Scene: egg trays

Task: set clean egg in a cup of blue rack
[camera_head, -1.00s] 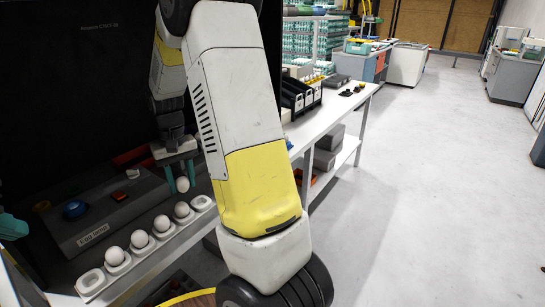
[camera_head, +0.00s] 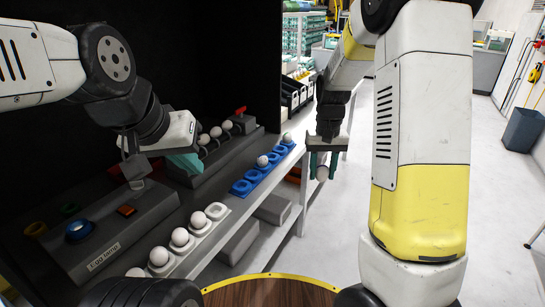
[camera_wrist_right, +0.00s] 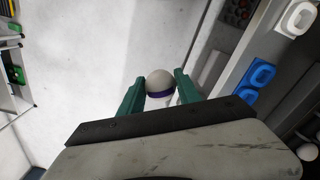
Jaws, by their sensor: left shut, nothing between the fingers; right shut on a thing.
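My right gripper (camera_head: 322,160) is shut on a white egg (camera_head: 322,173), held in the air right of the table edge. In the right wrist view the egg (camera_wrist_right: 160,80) sits between the green fingers, with a purple band across its lower part. The blue rack (camera_head: 240,187) lies along the table edge, left of the held egg. One egg (camera_head: 262,161) sits in a middle cup and several cups are empty. Another egg (camera_head: 288,136) is at its far end; I cannot tell its cup. My left gripper (camera_head: 187,164) is shut and empty above the grey boxes.
More eggs (camera_head: 216,132) stand on a grey unit at the back. A round wooden top (camera_head: 270,292) is at the bottom.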

